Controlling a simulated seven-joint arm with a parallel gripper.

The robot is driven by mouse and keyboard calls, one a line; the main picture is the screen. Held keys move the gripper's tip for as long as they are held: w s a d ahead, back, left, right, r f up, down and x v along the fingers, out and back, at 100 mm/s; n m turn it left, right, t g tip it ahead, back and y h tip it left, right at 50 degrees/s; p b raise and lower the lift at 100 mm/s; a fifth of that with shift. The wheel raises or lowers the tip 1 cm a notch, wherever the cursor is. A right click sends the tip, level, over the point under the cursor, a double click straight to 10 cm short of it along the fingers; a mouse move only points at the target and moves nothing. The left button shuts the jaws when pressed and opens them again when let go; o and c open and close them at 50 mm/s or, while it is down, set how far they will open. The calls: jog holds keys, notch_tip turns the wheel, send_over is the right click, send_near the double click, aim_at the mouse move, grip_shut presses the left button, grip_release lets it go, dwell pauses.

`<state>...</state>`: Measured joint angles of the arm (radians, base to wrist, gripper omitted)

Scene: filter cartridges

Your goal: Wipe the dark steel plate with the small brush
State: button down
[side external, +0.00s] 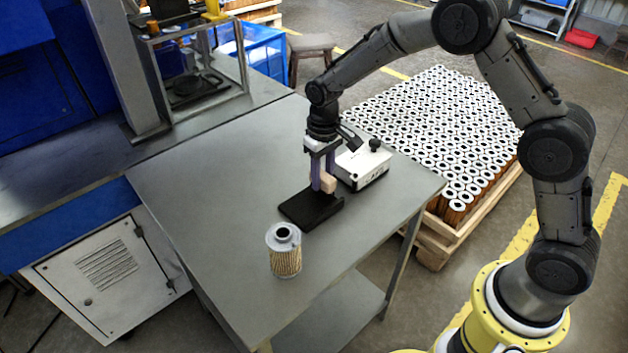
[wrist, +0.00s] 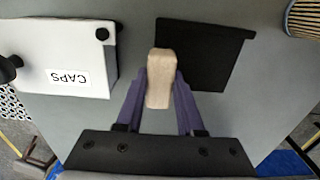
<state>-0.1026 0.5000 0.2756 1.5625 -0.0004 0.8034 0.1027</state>
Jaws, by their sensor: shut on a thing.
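The dark steel plate (side external: 312,208) lies flat on the grey table, and it also shows in the wrist view (wrist: 215,55). My gripper (side external: 322,186) is over the plate's right part in the side view, pointing down. Its purple fingers (wrist: 161,90) are shut on the small brush, whose pale wooden handle (wrist: 160,68) shows between them. The handle also shows in the side view (side external: 328,184). The brush's bristles are hidden, so I cannot tell whether it touches the plate. In the wrist view the handle overlaps the plate's left edge.
A white box labelled CAPS (wrist: 70,58) stands close beside the plate, also in the side view (side external: 362,166). A filter cartridge (side external: 284,252) stands upright near the table's front edge. Many cartridges fill a wooden pallet crate (side external: 470,222) beyond the table. The table's left part is clear.

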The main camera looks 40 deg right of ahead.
jog(key=shift+s, duration=0.6)
jog(key=shift+s+a, duration=0.1)
jog(key=shift+a, duration=4.75)
jog(key=shift+d, duration=4.8)
jog(key=shift+r, duration=4.05)
